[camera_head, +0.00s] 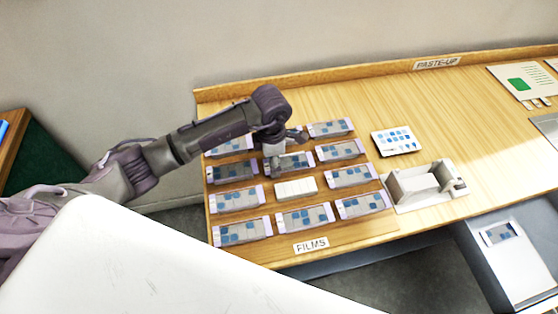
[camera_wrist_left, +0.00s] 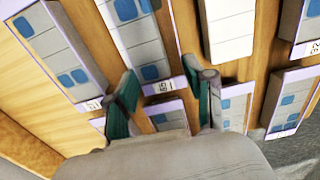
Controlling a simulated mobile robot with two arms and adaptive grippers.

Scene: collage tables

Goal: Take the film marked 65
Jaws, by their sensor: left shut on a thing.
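My left gripper (camera_head: 283,150) is over the upper middle of the rows of films, pointing down. In the left wrist view the gripper (camera_wrist_left: 160,72) has its green-padded fingers on either side of a grey film with blue squares (camera_wrist_left: 148,48), and is shut on it. This film's white end label seems to read 65, small and turned. In the head view the film (camera_head: 296,161) is partly hidden by the gripper. I cannot tell whether it is lifted off the table. My right gripper is not in view.
Several similar films lie close around, including one at the near left (camera_head: 243,232). A plain white block (camera_head: 296,187) lies just in front. A FILMS sign (camera_head: 311,245) is at the near edge. A white holder (camera_head: 424,184) and a patterned card (camera_head: 397,141) stand to the right.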

